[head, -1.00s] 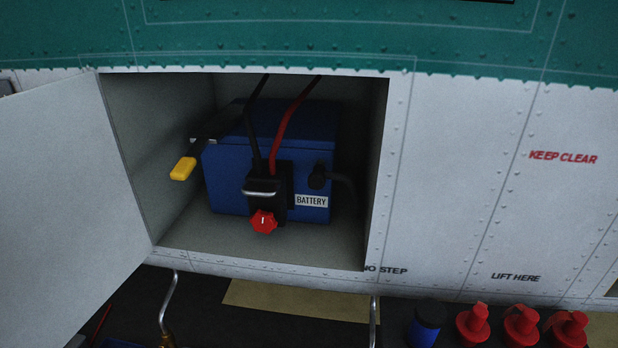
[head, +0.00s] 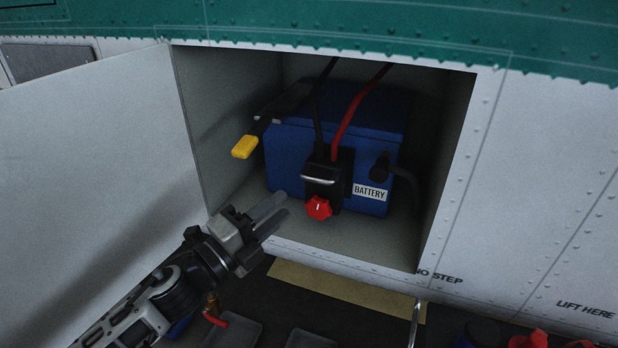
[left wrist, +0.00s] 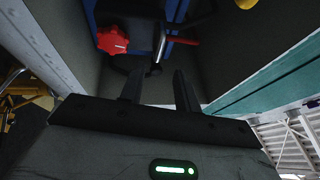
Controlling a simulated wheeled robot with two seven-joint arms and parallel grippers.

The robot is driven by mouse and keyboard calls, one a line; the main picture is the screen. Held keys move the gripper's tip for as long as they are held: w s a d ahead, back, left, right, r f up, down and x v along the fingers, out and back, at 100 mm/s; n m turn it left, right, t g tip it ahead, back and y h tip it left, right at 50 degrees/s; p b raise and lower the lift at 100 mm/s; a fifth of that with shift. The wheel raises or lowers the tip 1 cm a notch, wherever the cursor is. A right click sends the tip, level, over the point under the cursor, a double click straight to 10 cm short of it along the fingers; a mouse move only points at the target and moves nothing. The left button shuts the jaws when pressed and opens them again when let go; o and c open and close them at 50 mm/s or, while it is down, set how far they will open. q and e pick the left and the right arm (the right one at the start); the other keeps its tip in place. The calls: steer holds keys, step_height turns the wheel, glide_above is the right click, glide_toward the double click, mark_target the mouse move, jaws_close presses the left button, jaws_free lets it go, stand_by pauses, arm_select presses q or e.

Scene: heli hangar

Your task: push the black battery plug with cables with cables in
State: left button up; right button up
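The black battery plug (head: 322,172) sits at the front of the blue battery (head: 287,152) inside the open compartment. A black and a red cable rise from it, and it has a silver handle (head: 318,181). Whether a gap lies behind the plug I cannot tell. A red knob (head: 318,208) is just below it and also shows in the left wrist view (left wrist: 112,40). My left gripper (head: 279,209) is at the compartment opening, left of the knob and lower than the plug. Its fingers (left wrist: 160,88) are apart and empty. My right gripper is not in view.
The open door (head: 90,170) stands on the left. A yellow-ended lever (head: 245,147) sticks out left of the battery. A black connector (head: 380,168) is on the battery's right. The compartment's lower lip and side walls bound the opening. Trays and red items lie below.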

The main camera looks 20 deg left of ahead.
mark_target(322, 191)
arm_select(q)
steer(key=p+x, duration=0.1)
steer(key=x, duration=0.7)
steer(key=shift+w, duration=0.25)
steer(key=shift+d, duration=0.15)
jaws_close()
